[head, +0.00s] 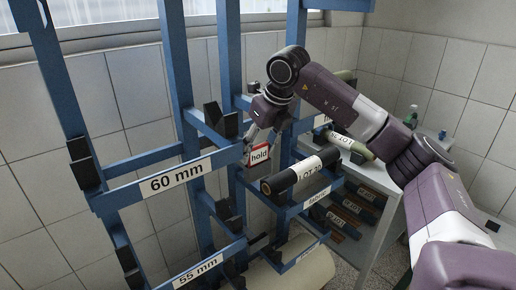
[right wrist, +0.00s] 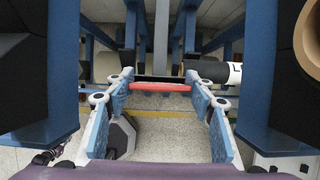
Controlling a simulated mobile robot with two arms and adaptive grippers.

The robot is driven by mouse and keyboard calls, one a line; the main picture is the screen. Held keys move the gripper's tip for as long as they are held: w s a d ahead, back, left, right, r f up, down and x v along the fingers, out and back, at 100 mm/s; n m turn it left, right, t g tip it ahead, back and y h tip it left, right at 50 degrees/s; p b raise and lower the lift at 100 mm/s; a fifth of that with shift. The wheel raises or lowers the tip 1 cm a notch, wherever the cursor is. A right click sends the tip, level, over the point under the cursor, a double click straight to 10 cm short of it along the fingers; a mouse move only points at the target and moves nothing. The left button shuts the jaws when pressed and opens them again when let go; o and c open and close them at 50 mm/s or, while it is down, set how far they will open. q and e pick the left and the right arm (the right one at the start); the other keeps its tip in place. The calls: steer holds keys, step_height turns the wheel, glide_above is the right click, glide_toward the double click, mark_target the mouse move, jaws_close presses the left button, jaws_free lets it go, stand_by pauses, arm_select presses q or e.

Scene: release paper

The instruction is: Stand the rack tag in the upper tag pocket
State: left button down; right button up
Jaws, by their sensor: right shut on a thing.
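The rack tag (head: 260,154) is a small white card with a red border and the word "hold". It hangs upright below my right gripper (head: 263,133), in front of the blue rack (head: 180,100). In the right wrist view the tag shows as a thin red edge (right wrist: 160,87), spanning the gap between the two fingertips of my right gripper (right wrist: 161,90). The gripper is shut on it. A dark strip (right wrist: 158,78) lies just beyond the tag there; I cannot tell whether it is the upper tag pocket. The pocket is not clearly visible in the head view. My left gripper is not in view.
Blue rack arms carry "60 mm" (head: 176,178) and "55 mm" (head: 198,271) labels. A dark roll marked "LOT" (head: 300,173) lies just right of the tag. Another roll (head: 347,146) sits behind it. A grey table (head: 372,215) stands at the right.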

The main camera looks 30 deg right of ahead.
steer(key=o, duration=1.1)
steer(key=shift+f, duration=0.1)
steer(key=shift+r, duration=0.25)
steer(key=shift+s+r, duration=0.1)
steer(key=shift+r, duration=0.2)
steer(key=b+v, duration=0.2)
steer(key=v, duration=0.9)
steer(key=shift+r, duration=0.1)
